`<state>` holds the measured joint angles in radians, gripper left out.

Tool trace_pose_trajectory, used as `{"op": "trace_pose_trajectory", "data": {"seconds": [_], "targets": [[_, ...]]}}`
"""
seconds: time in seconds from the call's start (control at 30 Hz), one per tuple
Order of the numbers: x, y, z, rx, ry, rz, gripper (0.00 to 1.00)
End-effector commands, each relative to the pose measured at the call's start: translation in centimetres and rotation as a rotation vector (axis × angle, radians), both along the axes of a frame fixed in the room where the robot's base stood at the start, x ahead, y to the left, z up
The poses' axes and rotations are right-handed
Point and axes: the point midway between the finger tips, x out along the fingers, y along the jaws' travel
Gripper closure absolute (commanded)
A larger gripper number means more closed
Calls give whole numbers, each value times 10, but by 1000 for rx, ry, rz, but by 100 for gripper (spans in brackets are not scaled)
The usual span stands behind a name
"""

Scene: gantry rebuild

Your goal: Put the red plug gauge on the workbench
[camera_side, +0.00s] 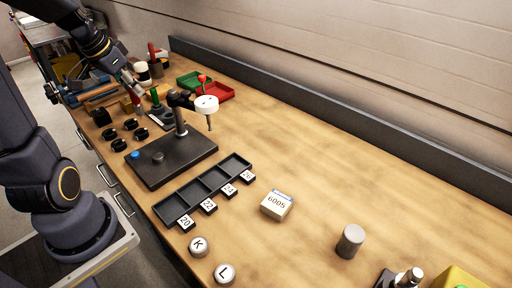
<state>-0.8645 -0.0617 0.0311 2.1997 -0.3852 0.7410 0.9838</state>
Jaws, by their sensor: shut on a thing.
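My gripper (134,92) is at the back left of the workbench (290,150), reaching down among small items. It is shut on a small reddish piece (138,108) that shows just under the fingertips. This looks like the red plug gauge, but it is small and partly hidden by the fingers. I cannot tell whether its lower end touches the bench or a holder. A green upright piece (155,97) stands just right of the gripper, by a dark block.
A black plate with a post and white dial (206,104) stands in the middle. Green (190,82) and red (222,93) trays are behind it. Black round pieces (131,124) lie nearby. A black compartment tray (202,190) and a 6005 box (276,205) are in front.

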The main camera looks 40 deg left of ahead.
Motion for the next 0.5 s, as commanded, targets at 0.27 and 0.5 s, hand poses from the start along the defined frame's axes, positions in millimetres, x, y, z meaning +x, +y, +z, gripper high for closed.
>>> {"op": "trace_pose_trajectory", "data": {"seconds": [0.27,0.5], "targets": [[19,-116,-1,4,-1,-360,100],[-1,-257,2,7,-1,-831,100]]}}
